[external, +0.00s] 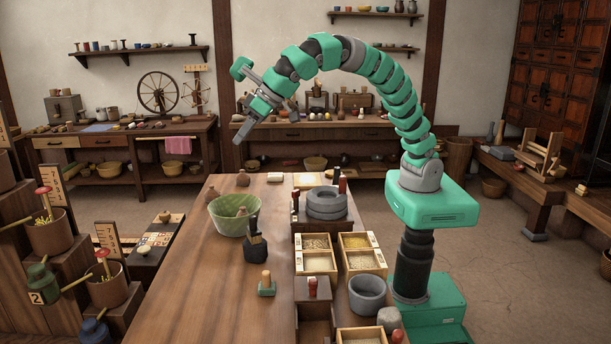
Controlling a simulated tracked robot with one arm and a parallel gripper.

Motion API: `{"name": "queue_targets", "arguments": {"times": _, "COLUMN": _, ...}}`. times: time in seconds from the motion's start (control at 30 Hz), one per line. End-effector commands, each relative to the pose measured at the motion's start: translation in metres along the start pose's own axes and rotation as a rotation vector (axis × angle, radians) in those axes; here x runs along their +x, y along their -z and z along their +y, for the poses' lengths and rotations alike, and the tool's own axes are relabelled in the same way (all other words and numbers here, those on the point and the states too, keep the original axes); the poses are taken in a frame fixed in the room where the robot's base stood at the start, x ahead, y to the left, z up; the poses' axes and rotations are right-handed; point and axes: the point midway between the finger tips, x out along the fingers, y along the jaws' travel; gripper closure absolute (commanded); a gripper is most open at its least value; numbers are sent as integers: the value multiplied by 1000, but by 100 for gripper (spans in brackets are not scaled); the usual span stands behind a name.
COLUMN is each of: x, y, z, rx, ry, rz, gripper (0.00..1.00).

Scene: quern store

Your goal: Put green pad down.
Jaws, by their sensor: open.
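A small green pad (267,290) with an upright wooden knob handle stands on the wooden table (190,300), near the middle of its front part. My gripper (240,122) is open and empty, high above the far left part of the table. It is well above and behind the pad and apart from it. No part of the pad is hidden by the arm.
A green bowl (232,217) and a dark brush holder (256,247) stand behind the pad. Grain trays (317,262), a stacked quern (327,203) and a grey stone bowl (367,295) fill the right side. Bare wood lies left of the pad.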

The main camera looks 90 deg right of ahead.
Motion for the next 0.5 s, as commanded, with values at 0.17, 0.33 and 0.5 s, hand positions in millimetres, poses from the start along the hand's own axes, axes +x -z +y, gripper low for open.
{"name": "queue_targets", "arguments": {"times": 0.17, "x": -50, "y": 50, "z": 64, "rx": 0, "ry": 20, "rz": 91, "gripper": 59}}
{"name": "queue_targets", "arguments": {"times": 0.33, "x": -101, "y": 83, "z": 122, "rx": -6, "ry": 40, "rz": 180, "gripper": 59}}
{"name": "queue_targets", "arguments": {"times": 0.5, "x": -154, "y": 104, "z": 178, "rx": -19, "ry": 54, "rz": 273, "gripper": 59}}
